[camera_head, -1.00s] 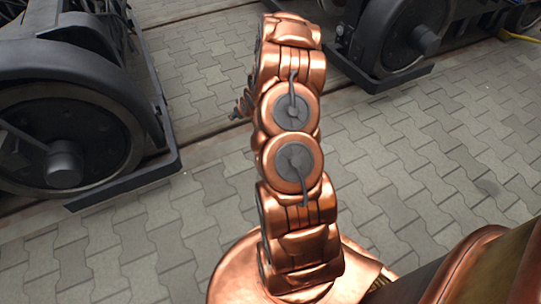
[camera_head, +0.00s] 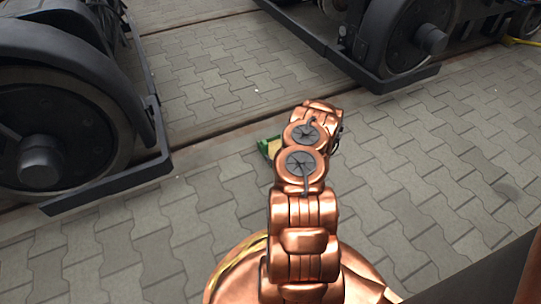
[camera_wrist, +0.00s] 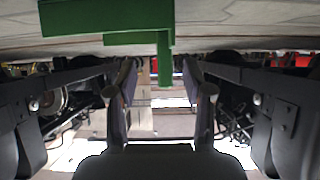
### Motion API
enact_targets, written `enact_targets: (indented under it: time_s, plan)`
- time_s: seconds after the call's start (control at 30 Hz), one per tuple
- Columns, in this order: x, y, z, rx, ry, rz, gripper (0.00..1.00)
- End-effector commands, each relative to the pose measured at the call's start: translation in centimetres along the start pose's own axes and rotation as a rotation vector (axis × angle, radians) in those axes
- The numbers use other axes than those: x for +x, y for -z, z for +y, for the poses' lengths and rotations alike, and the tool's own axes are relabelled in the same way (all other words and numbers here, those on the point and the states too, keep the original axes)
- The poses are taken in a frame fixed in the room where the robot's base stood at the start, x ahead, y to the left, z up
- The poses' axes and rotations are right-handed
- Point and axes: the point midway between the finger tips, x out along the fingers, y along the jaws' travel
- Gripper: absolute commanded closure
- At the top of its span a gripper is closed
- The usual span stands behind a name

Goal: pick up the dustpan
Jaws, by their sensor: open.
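A green object that looks like the dustpan (camera_head: 264,147) lies on the paving in the head view. A tan patch shows on it, and my arm hides its right part. In the wrist view the green dustpan (camera_wrist: 110,18) shows at the top, a wide block with a narrow piece hanging down near the middle. My gripper (camera_wrist: 160,82) is open in the wrist view, with one finger on each side and nothing clearly held between them. The narrow green piece appears in line with the gap; I cannot tell how far off it is. My arm hides the gripper in the head view.
Dark bogie wheels stand at the left (camera_head: 45,150) and at the upper right (camera_head: 405,40), with low dark frames near the ground. A rail (camera_head: 215,135) crosses behind the dustpan. The paving (camera_head: 440,170) at the right is clear.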

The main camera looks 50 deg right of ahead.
Motion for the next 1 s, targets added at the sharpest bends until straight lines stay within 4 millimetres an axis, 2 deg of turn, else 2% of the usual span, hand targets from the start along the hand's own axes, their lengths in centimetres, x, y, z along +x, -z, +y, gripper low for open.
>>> enact_targets:
  time_s: [0.23, 0.47, 0.83, 1.0]
  plan:
    - [2.3, -0.3, -0.1, -0.005, 0.001, 0.003, 0.49]
    - [3.4, -0.2, -0.2, -0.002, 0.001, 0.002, 0.49]
    - [7.3, -0.1, -0.7, -0.003, 0.001, 0.001, 0.49]
    - [7.7, 0.2, -0.6, 0.0, -0.001, 0.0, 0.49]
